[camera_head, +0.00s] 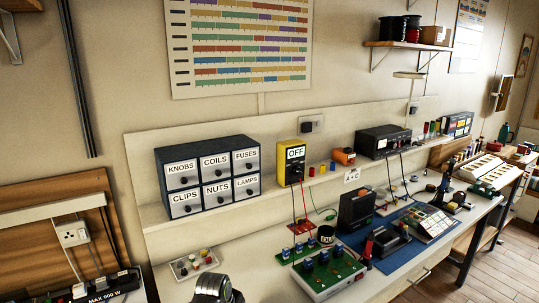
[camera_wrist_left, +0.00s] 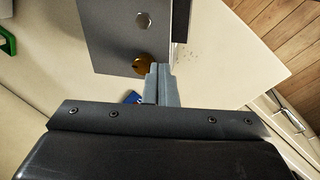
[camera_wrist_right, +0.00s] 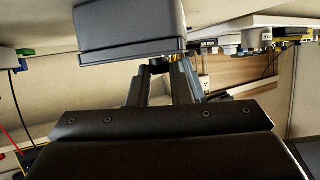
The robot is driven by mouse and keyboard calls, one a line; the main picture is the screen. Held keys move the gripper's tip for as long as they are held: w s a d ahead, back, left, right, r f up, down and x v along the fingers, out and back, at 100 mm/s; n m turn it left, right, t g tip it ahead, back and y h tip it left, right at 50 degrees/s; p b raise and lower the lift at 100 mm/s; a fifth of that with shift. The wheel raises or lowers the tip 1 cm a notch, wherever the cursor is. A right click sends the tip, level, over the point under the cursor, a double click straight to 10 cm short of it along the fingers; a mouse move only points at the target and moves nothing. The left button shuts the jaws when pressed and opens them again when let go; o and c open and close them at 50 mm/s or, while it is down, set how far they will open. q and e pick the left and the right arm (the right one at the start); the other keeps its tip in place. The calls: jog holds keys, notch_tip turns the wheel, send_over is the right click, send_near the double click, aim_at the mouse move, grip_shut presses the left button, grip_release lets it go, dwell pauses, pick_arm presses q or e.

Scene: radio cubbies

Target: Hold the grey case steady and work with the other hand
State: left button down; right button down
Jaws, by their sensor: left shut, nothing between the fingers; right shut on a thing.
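The grey case (camera_wrist_left: 105,25) shows in the left wrist view as a flat grey panel with a silver disc (camera_wrist_left: 143,20) and a brass disc (camera_wrist_left: 143,64). My left gripper (camera_wrist_left: 161,68) is shut and empty, its tips close to the brass disc; I cannot tell whether they touch it. In the right wrist view a grey box (camera_wrist_right: 130,22) with a dark lower band, apparently the same case, is above my right gripper (camera_wrist_right: 163,68). That gripper is shut at its edge; the exact grip is hidden. The case cannot be made out in the head view.
A labelled drawer cabinet (camera_head: 207,142) and a yellow OFF box (camera_head: 290,153) stand on the shelf. Below are a green board (camera_head: 325,281), a blue mat (camera_head: 397,262) with equipment, and a small tray (camera_head: 183,274) of coloured knobs. Red and black wires hang from the yellow box.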

pick_arm(q)
jog(key=shift+a, duration=0.15)
dwell(0.3)
jog(key=shift+s+a, duration=0.2)
jog(key=shift+s, duration=0.05)
jog(key=w+v, duration=0.1)
jog(key=v, duration=0.4)
jog(key=shift+d+r, duration=0.3)
jog(key=shift+r, duration=0.25)
jog(key=shift+s+d+f, duration=0.1)
jog(key=shift+d+f, duration=0.2)
jog(key=shift+f, duration=0.7)
jog(key=shift+d+f, duration=0.25)
jog(key=shift+f, duration=0.75)
jog(key=shift+s+d+f, duration=0.1)
jog(key=shift+d+f, duration=0.2)
jog(key=shift+f, duration=0.75)
jog(key=shift+w, duration=0.65)
